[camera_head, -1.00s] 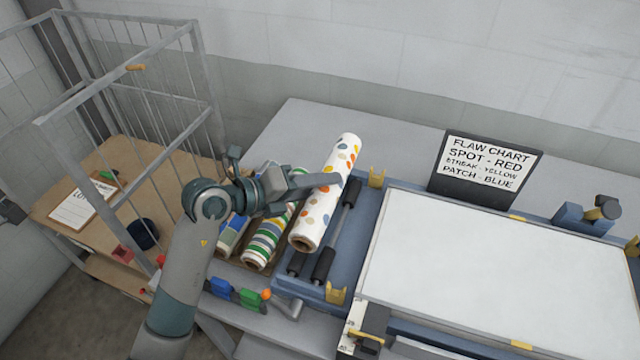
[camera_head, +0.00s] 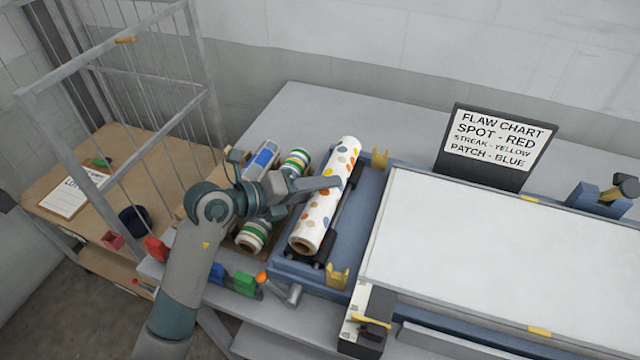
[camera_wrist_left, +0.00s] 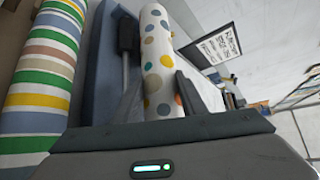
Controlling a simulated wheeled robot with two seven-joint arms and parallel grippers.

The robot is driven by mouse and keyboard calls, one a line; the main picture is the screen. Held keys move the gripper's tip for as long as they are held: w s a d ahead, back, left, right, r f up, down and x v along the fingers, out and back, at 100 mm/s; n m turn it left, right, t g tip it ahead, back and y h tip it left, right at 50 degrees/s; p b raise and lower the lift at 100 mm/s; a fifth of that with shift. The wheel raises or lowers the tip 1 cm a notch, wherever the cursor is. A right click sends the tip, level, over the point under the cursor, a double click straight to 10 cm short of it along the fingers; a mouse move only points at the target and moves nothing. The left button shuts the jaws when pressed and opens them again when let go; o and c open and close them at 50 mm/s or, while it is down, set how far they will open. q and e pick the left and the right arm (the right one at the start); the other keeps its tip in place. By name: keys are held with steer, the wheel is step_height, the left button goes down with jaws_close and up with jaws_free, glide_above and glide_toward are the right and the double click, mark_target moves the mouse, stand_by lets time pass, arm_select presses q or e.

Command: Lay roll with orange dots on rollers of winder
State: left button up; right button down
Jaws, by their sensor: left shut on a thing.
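The white roll with orange and other coloured dots (camera_head: 322,210) lies lengthwise over the black rollers (camera_head: 346,193) of the blue winder (camera_head: 345,232). It hides most of the rollers; their dark near ends show below the roll. I cannot tell whether it touches them. My left gripper (camera_head: 322,184) is shut on the roll around its middle. In the left wrist view, the dotted roll (camera_wrist_left: 158,62) sits between the two fingers (camera_wrist_left: 160,95). My right gripper is not in view.
A striped roll (camera_head: 253,235) and a blue-patterned roll (camera_head: 261,160) lie left of the winder. Yellow brackets (camera_head: 379,158) stand at the winder's edge. A white panel (camera_head: 490,250) and a flaw chart (camera_head: 497,143) are to the right. A wire cage (camera_head: 120,100) stands left.

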arm_select(q)
steer(key=shift+f, duration=0.5)
steer(key=shift+f+b, duration=0.3)
steer(key=shift+f, duration=0.2)
stand_by(0.3)
steer(key=o, duration=1.4)
steer(key=shift+c, duration=0.2)
steer(key=shift+s+a+r, duration=0.1)
steer(key=shift+s+a, duration=0.1)
steer(key=shift+a, duration=0.25)
steer(key=b+v, duration=0.4)
steer(key=v, duration=1.2)
